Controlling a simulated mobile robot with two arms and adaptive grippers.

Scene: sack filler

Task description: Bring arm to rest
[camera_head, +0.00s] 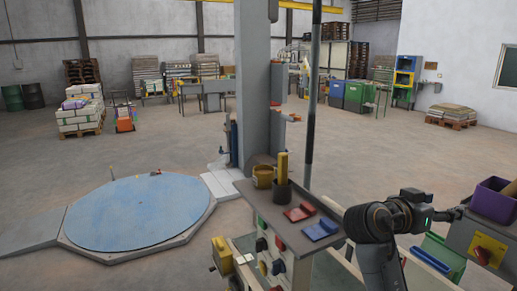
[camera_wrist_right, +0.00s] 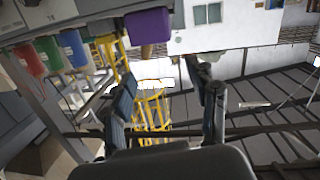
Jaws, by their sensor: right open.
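My right arm (camera_head: 375,225) reaches in from the bottom right in the head view, bent toward the right. Its right gripper (camera_head: 460,213) points right, beside the purple bin (camera_head: 487,205) on a grey stand. In the right wrist view, the right gripper (camera_wrist_right: 165,90) has its two dark fingers spread wide with nothing between them. Yellow railings show far behind the gap. The purple bin (camera_wrist_right: 149,27) appears above the left finger, apart from it in the picture. My left gripper is not in view.
A grey control bench (camera_head: 277,215) holds a yellow cup (camera_head: 263,176), a dark cup (camera_head: 282,192), and red (camera_head: 299,213) and blue (camera_head: 321,229) trays. A blue round platform (camera_head: 135,212) lies left. Green bins (camera_head: 440,256) sit low at right. Open floor extends behind.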

